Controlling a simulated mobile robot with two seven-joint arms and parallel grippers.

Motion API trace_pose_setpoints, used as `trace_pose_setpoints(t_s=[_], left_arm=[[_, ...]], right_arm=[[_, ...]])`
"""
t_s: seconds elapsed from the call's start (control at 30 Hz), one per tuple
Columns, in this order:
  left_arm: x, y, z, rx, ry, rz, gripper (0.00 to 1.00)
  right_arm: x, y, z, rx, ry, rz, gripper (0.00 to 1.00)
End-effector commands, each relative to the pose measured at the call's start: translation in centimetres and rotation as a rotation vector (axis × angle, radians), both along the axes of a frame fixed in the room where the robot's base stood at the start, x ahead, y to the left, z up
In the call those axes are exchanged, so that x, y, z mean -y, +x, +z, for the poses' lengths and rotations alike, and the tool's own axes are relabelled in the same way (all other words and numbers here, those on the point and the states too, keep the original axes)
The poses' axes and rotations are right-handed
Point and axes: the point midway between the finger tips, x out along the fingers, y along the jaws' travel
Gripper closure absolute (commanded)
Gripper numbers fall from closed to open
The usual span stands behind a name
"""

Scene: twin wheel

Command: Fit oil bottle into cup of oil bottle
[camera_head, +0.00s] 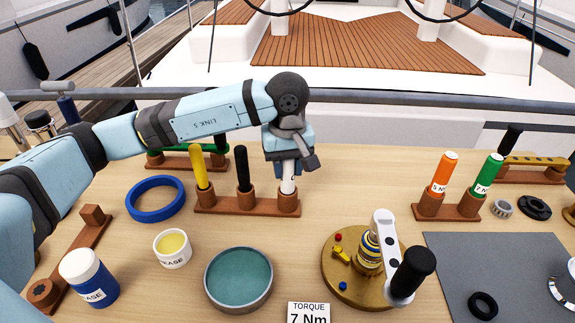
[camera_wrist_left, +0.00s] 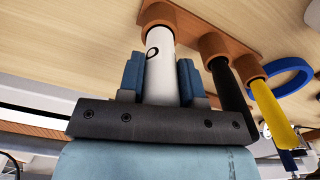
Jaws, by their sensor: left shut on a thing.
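The white oil bottle (camera_head: 288,184) stands upright in the head view, with its lower end at the mouth of the brown cup (camera_head: 288,203) at the right end of a wooden rack. My left gripper (camera_head: 288,164) is shut on the bottle from above. The left wrist view shows the white bottle (camera_wrist_left: 160,65) between the blue finger pads of the gripper (camera_wrist_left: 159,82), its far end meeting the cup (camera_wrist_left: 157,14). The bottle's end looks inside the cup, but how deep it sits is hidden. My right gripper is not in view.
The same rack (camera_head: 222,209) holds a yellow bottle (camera_head: 200,172) and a black bottle (camera_head: 242,168) close to the left. A blue ring (camera_head: 133,205), a grease tub (camera_head: 172,251) and a round teal dish (camera_head: 239,307) lie nearby. A winch (camera_head: 337,273) stands front right.

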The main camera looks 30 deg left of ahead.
Motion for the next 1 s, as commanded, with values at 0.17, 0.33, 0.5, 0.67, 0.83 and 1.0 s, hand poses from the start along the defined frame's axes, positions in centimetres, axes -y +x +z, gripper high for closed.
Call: trace_pose_setpoints(t_s=[0.17, 0.33, 0.5, 0.67, 0.83, 1.0], left_arm=[[0.0, 0.0, -0.6, 0.000, 0.000, 0.000, 0.94], [0.0, 0.0, -1.0, 0.000, 0.000, 0.000, 0.94], [0.0, 0.0, -1.4, 0.000, 0.000, 0.000, 0.94], [0.0, 0.0, -1.4, 0.000, 0.000, 0.000, 0.47], [0.0, 0.0, -1.4, 0.000, 0.000, 0.000, 0.38], [0.0, 0.0, -1.2, 0.000, 0.000, 0.000, 0.38]], right_arm=[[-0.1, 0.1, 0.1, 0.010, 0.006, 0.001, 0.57], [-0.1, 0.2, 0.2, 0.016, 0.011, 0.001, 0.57], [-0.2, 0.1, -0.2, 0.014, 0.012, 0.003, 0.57], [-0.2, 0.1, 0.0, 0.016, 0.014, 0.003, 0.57], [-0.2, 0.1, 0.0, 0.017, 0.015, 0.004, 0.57], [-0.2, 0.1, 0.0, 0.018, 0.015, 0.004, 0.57]])
